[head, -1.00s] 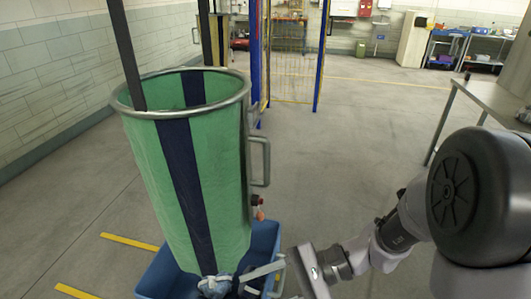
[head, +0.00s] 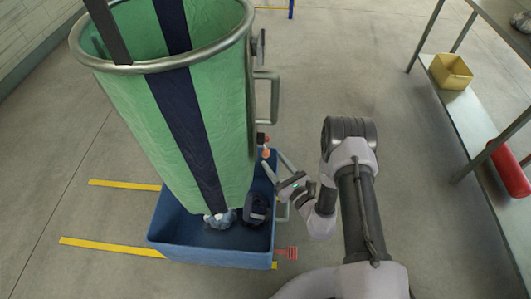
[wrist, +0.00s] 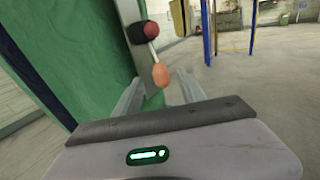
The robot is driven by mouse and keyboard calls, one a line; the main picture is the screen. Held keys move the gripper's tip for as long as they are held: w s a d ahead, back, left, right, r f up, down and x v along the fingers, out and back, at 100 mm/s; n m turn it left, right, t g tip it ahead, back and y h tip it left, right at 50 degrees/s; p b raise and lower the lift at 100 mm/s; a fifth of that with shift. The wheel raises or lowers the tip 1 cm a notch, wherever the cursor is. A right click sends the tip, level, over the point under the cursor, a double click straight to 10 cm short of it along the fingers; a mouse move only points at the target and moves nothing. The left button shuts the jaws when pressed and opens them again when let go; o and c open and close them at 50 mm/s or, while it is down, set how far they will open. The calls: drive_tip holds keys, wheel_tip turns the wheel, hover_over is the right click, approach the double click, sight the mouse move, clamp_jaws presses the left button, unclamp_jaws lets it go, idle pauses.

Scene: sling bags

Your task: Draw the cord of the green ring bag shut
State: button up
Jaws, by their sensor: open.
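The green ring bag (head: 165,125), with a dark blue stripe, hangs open from a metal ring (head: 190,62). An orange bead (wrist: 160,75) hangs on a short pale cord (wrist: 153,49) below a red-and-black piece (wrist: 147,32) beside the bag. The bead also shows small in the head view (head: 266,153). My gripper (head: 277,166) is open at the bag's right side. In the wrist view its fingers (wrist: 155,95) stand apart on either side of the bead, without visible contact. Whether the bead lies fully between them is unclear.
A blue crate (head: 180,240) stands under the bag, with a pale bundle (head: 220,218) and a dark item (head: 257,208) at the bag's foot. A metal handle (head: 275,98) juts right of the bag. A shelved table (head: 450,95) stands at right; floor between is clear.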

sight(268, 154)
drive_tip(key=b+x, duration=0.1)
drive_tip(key=x, duration=0.5)
drive_tip(key=shift+w+a, duration=0.1)
drive_tip(key=shift+w, duration=0.05)
drive_tip(key=shift+c, duration=0.5)
clamp_jaws()
idle(0.6)
